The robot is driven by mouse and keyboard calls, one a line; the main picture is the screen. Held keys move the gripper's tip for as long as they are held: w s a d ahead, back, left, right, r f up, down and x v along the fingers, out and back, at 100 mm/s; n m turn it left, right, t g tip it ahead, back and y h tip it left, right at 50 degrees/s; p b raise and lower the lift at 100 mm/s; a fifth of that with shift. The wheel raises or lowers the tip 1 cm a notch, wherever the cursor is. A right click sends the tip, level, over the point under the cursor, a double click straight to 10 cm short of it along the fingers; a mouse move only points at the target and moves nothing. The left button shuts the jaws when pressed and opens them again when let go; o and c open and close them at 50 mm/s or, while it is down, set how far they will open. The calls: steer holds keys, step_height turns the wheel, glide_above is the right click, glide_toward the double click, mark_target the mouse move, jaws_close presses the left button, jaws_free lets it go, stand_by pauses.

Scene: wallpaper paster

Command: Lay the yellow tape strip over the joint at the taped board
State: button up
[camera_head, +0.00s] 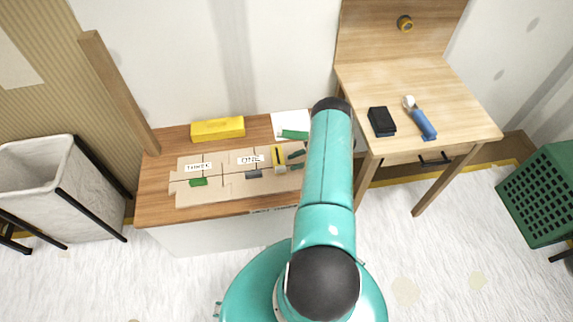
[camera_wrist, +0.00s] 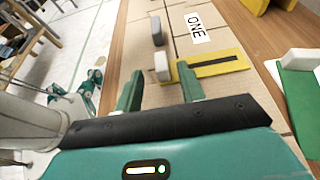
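A flat yellow strip (camera_wrist: 212,66) with a black line along it lies on the cardboard in the wrist view, with a pale grey block (camera_wrist: 162,67) at its near-left end. In the head view the yellow strip (camera_head: 279,157) is at the right of the cardboard, beside my gripper (camera_head: 297,159). In the wrist view my gripper (camera_wrist: 161,73) is open, its two green fingers apart with nothing held. The pale block appears between and just beyond the fingertips. The cardboard boards (camera_head: 222,187) show dark joint lines. A label reading ONE (camera_wrist: 196,27) is beside the strip.
A yellow block (camera_head: 217,128) stands at the bench's back. A green piece (camera_head: 198,182) and dark grey block (camera_head: 253,174) sit on the cardboard. A white-and-green item (camera_wrist: 300,75) lies right of it. A wooden desk (camera_head: 430,85) is to the right, a bin (camera_head: 45,190) left.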

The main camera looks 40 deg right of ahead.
steer(key=shift+s+d+r, duration=0.2)
steer(key=shift+s+d, duration=0.05)
steer(key=shift+d, duration=0.1)
steer(key=shift+r, duration=0.1)
steer(key=w+a+r+n+g+h, duration=0.1)
steer(key=w+a+r+n+g, duration=0.2)
steer(key=r, duration=0.7)
steer(key=w+a+r+n+g, duration=0.1)
steer(key=w+a+r+n, duration=0.3)
steer(key=r, duration=0.6)
steer(key=w+a+r+n+g+h, duration=0.1)
steer(key=a+r+n+h, duration=0.1)
steer(key=a+r, duration=0.45)
steer(key=a+r+n+g+h, duration=0.15)
steer(key=a+r, duration=0.25)
steer(key=r, duration=0.6)
steer(key=s+a+r+n+h, duration=0.3)
steer(key=s+a+r+n, duration=0.55)
steer(key=a+r, duration=0.4)
steer(key=s+a+r+n+t+h, duration=0.3)
steer(key=s+a, duration=0.4)
steer(key=s, duration=0.5)
steer(key=n+t, duration=0.1)
steer(key=n, duration=0.1)
steer(key=shift+s+n+h, duration=0.2)
steer(key=shift+n+h, duration=0.15)
steer(key=shift+n, duration=0.05)
